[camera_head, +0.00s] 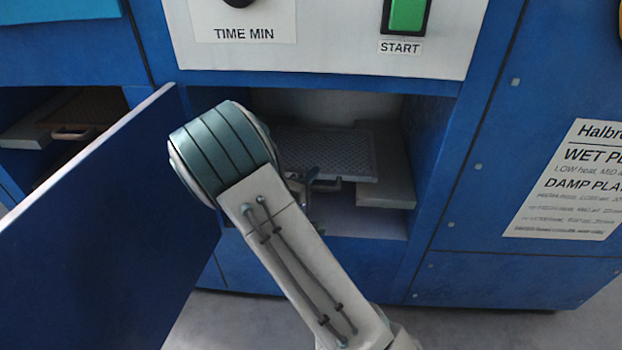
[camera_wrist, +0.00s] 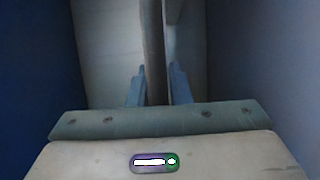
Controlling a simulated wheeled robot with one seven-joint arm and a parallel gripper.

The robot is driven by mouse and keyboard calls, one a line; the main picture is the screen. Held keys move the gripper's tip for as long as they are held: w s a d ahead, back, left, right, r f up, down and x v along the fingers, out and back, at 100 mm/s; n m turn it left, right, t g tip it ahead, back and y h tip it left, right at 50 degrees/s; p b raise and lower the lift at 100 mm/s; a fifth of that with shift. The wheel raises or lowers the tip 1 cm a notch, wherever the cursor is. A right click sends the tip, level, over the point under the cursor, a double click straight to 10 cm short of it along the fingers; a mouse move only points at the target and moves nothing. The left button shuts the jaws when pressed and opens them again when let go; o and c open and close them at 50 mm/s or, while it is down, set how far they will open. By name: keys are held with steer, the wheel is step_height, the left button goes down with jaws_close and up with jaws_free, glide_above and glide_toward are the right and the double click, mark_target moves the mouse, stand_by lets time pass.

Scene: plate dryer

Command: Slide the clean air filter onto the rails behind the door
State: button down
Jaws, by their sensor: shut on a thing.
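The clean air filter (camera_head: 335,152), a flat grey mesh panel, lies roughly level inside the open compartment in the head view. Its front handle (camera_head: 328,186) faces outward. The right rail (camera_head: 388,190) is a pale ledge along the compartment's right wall, beside the filter; the left rail is hidden by my arm. I cannot tell whether the filter rests on the rails. My gripper is mostly hidden by my arm in the head view; in the wrist view its fingers (camera_wrist: 154,92) are shut on the filter's front part. The blue door (camera_head: 110,220) stands open at the left.
A second opening at the far left holds a brownish panel with a handle (camera_head: 72,131). The control panel (camera_head: 330,35) is just above the compartment. A label sheet (camera_head: 570,185) is on the right front. The door borders my arm's left side; grey floor lies below.

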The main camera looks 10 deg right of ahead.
steer(key=c, duration=1.3)
jaws_free()
steer(key=shift+o, duration=0.2)
steer(key=shift+a, duration=0.1)
steer(key=p+v, duration=0.4)
steer(key=v, duration=0.9)
steer(key=shift+s+a, duration=0.2)
steer(key=shift+s, duration=0.1)
steer(key=shift+r, duration=0.1)
